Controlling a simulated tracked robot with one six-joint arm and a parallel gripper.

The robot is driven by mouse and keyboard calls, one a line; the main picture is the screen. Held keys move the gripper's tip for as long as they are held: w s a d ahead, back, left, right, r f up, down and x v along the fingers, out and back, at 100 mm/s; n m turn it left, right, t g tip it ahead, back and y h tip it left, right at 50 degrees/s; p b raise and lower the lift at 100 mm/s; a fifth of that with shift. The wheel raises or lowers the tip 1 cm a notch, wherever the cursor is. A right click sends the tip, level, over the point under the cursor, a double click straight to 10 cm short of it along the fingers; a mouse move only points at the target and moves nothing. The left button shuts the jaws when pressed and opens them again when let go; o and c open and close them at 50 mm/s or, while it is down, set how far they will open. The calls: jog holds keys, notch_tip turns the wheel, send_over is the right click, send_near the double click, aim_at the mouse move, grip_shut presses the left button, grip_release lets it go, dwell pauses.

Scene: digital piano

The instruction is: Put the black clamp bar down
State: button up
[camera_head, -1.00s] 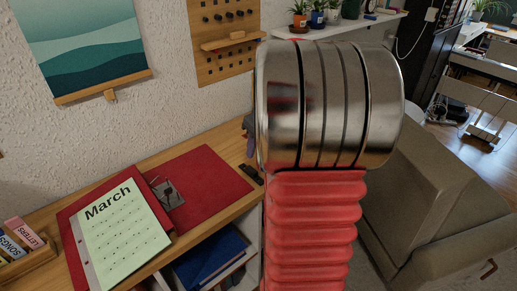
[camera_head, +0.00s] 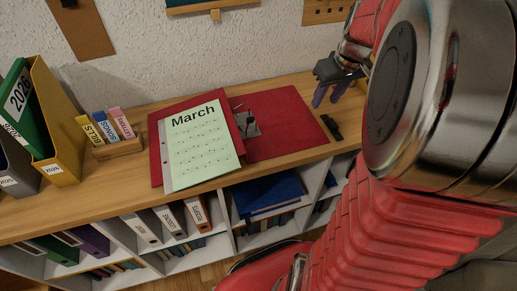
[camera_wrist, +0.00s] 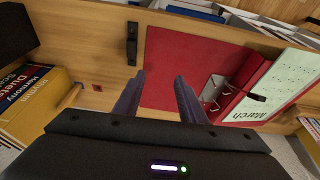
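The black clamp bar (camera_head: 332,127) lies on the wooden desk just right of the red binder cover. In the wrist view the bar (camera_wrist: 132,43) lies flat on bare wood, beside the red cover's edge. My gripper (camera_head: 328,97) is above the desk, behind the bar in the head view. In the wrist view its two purple fingers (camera_wrist: 159,78) are spread apart, with nothing between them. The bar is clear of both fingers. The open red binder (camera_head: 285,120) has a metal ring mechanism (camera_head: 248,122) and holds a pale green March sheet (camera_head: 200,143).
A small wooden box of labelled cards (camera_head: 118,147) and upright files (camera_head: 60,165) stand at the desk's left. Shelves with folders (camera_head: 260,195) are below the desk. Yellow books (camera_wrist: 45,95) stand at the left in the wrist view.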

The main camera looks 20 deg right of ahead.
jog(key=s+a+r, duration=0.1)
jog(key=s+a, duration=0.3)
jog(key=a, duration=0.5)
jog(key=s+a+r+t, duration=0.1)
jog(key=s+a, duration=0.3)
jog(key=a, duration=0.5)
jog(key=s+a+r+n+t, duration=0.1)
jog(key=s+a, duration=0.3)
jog(key=a, duration=0.5)
jog(key=shift+s+r+y, duration=0.15)
jog(key=shift+r+y, duration=0.15)
